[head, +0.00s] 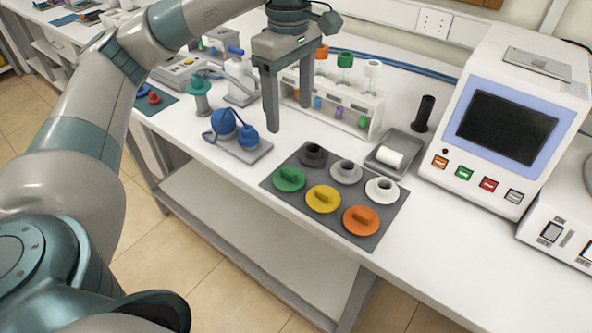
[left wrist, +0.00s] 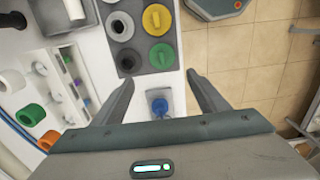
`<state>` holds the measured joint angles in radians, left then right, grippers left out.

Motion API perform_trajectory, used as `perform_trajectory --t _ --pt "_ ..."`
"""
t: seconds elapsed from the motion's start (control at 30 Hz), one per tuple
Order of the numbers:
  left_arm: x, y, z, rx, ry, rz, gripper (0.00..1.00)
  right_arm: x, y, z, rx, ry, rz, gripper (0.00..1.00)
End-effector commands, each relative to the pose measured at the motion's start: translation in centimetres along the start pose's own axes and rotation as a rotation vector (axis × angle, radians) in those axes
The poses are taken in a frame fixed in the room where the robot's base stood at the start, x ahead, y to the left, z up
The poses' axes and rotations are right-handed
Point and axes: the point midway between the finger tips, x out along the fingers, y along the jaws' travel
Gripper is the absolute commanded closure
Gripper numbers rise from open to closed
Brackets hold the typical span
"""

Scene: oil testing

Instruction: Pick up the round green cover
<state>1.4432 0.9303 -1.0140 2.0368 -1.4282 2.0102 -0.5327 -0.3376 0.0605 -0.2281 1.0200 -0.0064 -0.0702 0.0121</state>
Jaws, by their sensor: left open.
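The round green cover (head: 289,179) has a raised bar handle. It lies at the front left of a dark grey mat (head: 373,238) on the white bench. My left gripper (head: 288,117) points down, open and empty, above the bench behind the cover and apart from it. In the left wrist view the green cover (left wrist: 161,57) lies just beyond the open fingertips (left wrist: 162,80). A yellow cover (head: 323,199) and an orange cover (head: 361,221) lie in the same row. My right gripper is not in view.
Behind the covers are a black ring (head: 313,155), a grey ring (head: 346,172) and a white ring (head: 382,190). A blue-bulbed device (head: 248,137) stands left of the mat. A tube rack (head: 350,112), a grey tray (head: 408,143) and a screened machine (head: 508,130) stand behind.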

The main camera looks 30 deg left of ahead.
Motion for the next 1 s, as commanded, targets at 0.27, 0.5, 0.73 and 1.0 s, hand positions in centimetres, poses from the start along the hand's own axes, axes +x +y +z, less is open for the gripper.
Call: perform_trajectory --t 0.27,0.5,0.73,1.0 --pt "0.0 0.0 0.0 0.0 0.0 0.0 0.33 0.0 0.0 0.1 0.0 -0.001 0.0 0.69" --pt "0.8 0.0 0.0 0.0 0.0 -0.001 0.33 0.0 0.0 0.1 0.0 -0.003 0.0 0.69" --pt "3.1 -0.1 0.0 0.0 -0.001 -0.005 0.33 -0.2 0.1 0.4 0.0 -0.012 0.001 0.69" --pt "7.5 -0.2 -0.1 -0.001 0.001 -0.005 0.33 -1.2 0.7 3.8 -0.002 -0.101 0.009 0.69"
